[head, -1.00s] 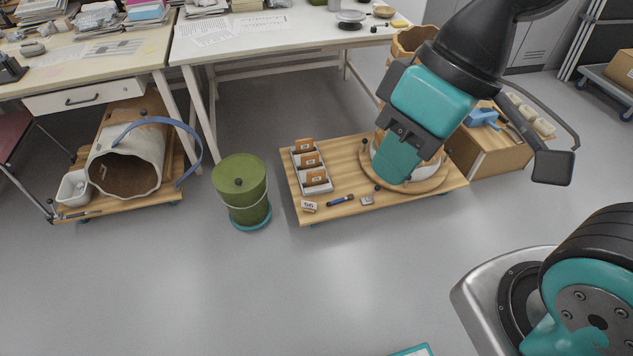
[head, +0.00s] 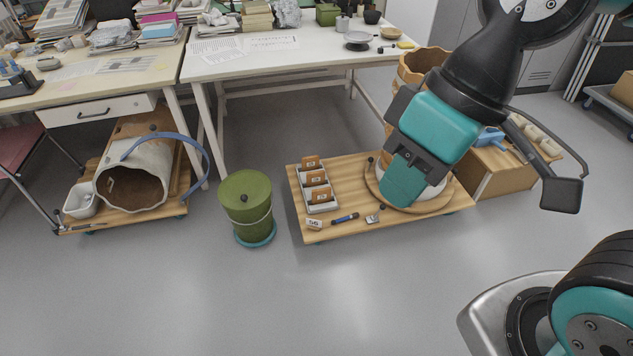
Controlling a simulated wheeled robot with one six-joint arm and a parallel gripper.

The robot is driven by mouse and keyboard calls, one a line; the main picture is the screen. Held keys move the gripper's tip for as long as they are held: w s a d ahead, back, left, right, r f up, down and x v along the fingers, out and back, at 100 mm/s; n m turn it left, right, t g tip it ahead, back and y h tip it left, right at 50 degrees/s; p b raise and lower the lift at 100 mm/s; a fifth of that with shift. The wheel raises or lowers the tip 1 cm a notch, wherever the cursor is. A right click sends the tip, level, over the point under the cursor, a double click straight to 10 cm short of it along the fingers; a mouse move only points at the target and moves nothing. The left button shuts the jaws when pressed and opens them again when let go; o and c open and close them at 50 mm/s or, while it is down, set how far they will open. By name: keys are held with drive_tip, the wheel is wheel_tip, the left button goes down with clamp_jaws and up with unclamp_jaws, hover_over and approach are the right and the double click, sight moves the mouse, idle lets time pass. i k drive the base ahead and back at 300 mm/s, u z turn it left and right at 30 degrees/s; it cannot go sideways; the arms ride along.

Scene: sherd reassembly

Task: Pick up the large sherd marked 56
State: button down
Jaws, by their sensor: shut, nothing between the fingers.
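A small white tag reading 56 (head: 314,225) lies at the front left corner of the low wooden platform (head: 345,225). I cannot make out a large sherd bearing 56. My teal gripper (head: 401,190) is shut and empty, pointing down in front of an orange-brown vessel (head: 420,63) on a round wooden board (head: 425,208). My gripper and arm hide much of that vessel, so its markings are hidden.
A blue pen-like tool (head: 345,218) and a small metal piece (head: 373,218) lie at the platform's front. A green canister (head: 246,205) stands left of it. A large pale vessel (head: 135,178) lies on a trolley farther left. The front floor is clear.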

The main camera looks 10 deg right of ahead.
sight(316, 178)
drive_tip(key=u, duration=0.25)
drive_tip(key=i, duration=1.75)
drive_tip(key=u, duration=0.25)
